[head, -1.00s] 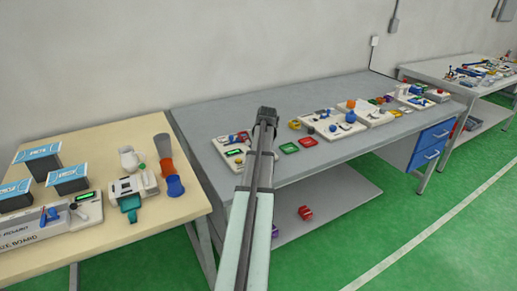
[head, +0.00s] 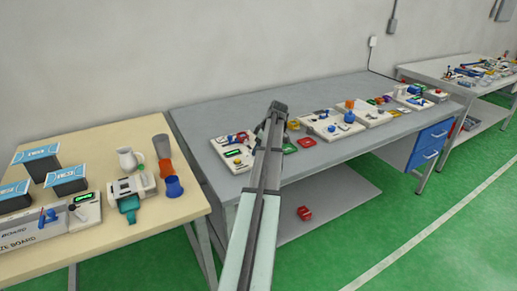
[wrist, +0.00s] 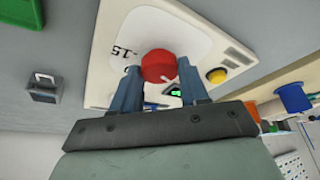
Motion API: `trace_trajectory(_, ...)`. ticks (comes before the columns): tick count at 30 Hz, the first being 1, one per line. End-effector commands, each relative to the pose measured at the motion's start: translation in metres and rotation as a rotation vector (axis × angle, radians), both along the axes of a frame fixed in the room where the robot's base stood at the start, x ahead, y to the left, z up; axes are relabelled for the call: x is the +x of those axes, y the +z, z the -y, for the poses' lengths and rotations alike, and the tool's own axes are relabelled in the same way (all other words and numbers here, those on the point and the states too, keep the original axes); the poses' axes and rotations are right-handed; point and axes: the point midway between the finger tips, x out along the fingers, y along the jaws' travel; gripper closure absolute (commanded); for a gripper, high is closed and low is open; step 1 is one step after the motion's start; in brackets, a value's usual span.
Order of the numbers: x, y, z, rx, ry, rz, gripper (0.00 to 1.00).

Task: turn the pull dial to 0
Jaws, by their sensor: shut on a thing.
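In the wrist view a round red knob (wrist: 158,64), which I take for the pull dial, stands on a white board (wrist: 112,52) with a rounded pale face marked with what reads as 15. My gripper (wrist: 159,72) has its two blue fingers on either side of the knob and is shut on it. A small green display (wrist: 174,92) shows partly between the fingers. A yellow button (wrist: 217,75) sits to the right on the same board. In the head view my gripper (head: 278,107) is over the grey table; the knob there is hidden or too small to tell.
The grey table (head: 215,110) carries a white board (head: 222,153) left of my arm and several devices to the right. A beige table (head: 95,150) with pitcher and cups stands left. The grey table's back is clear.

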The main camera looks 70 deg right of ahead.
Motion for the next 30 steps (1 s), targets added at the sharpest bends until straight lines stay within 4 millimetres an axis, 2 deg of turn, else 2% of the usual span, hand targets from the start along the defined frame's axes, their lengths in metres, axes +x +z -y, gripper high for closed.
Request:
trace_trajectory(9,-0.0002,-0.0003,0.0008,0.000,0.088,-0.001,0.86)
trace_trajectory(23,-0.0003,-0.0004,0.0004,0.000,0.100,-0.001,0.87)
trace_trajectory(24,-0.0002,-0.0004,0.0004,0.000,0.100,-0.001,0.53)
trace_trajectory(30,-0.0001,-0.0003,0.0005,0.000,0.099,-0.001,0.34)
